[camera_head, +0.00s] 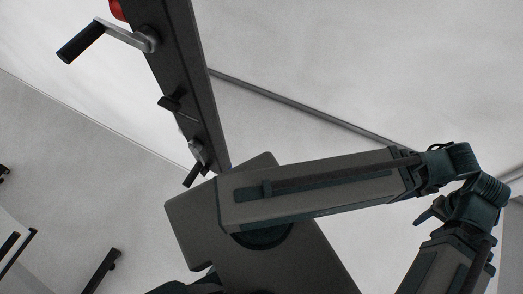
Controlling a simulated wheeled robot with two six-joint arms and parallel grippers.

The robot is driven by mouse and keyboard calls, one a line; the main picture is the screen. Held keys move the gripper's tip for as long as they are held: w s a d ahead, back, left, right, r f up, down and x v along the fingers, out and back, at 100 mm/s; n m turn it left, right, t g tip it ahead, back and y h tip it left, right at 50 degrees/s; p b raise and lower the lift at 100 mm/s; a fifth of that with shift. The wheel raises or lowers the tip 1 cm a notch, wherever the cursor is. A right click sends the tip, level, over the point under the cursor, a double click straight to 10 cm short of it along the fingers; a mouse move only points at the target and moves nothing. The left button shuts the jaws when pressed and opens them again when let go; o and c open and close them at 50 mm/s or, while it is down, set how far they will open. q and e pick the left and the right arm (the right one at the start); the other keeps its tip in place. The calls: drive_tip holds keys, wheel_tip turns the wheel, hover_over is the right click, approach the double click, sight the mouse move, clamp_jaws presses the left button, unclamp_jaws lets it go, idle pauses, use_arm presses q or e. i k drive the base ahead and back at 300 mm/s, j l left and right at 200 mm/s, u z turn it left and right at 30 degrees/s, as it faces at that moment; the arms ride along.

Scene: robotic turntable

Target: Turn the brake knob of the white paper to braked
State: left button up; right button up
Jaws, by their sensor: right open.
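A white paper-like surface (310,60) spreads behind a dark tilted beam (183,65). A crank with a dark grip (80,42) sticks out to the left of the beam. A small dark winged knob (171,102) sits on the beam below the crank. A second small handle (197,160) sits near the beam's lower end; which one is the brake knob, and its setting, I cannot tell. My right gripper (425,213) shows small and partly hidden among dark arm joints at the right, apart from the knob and crank. My left gripper is out of view.
A thin dark rail (310,109) runs across the white surface. A red part (117,9) shows at the beam's top. Several dark rods (100,270) stand at the lower left. My arm crosses the lower middle, close to the beam's lower end.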

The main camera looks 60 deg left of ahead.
sight(204, 172)
drive_tip(key=i+l, duration=0.2)
drive_tip(key=i, duration=0.3)
drive_tip(key=i+l, duration=0.25)
drive_tip(key=i, duration=0.25)
drive_tip(key=u, duration=4.15)
